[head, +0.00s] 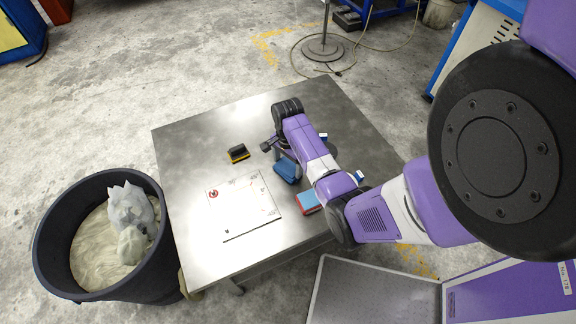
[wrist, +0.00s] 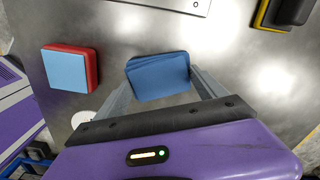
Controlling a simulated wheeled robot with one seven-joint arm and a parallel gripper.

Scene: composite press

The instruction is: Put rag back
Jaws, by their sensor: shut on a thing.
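The rag is a folded dark blue cloth (wrist: 158,76) between the fingers of my gripper (wrist: 160,88) in the wrist view. In the head view the blue rag (head: 286,171) shows just left of my forearm, above or on the metal table (head: 180,150). My gripper in the head view is mostly hidden by my own arm. The jaws are shut on the rag. I cannot tell whether the rag touches the table.
A red and light-blue block (head: 308,202) lies on the table right of the rag. A white plate (head: 243,208) and a black-and-yellow brush-like tool (head: 238,153) lie to its left. A black bin (head: 52,225) holding crumpled material stands left of the table. The table's upper left is bare.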

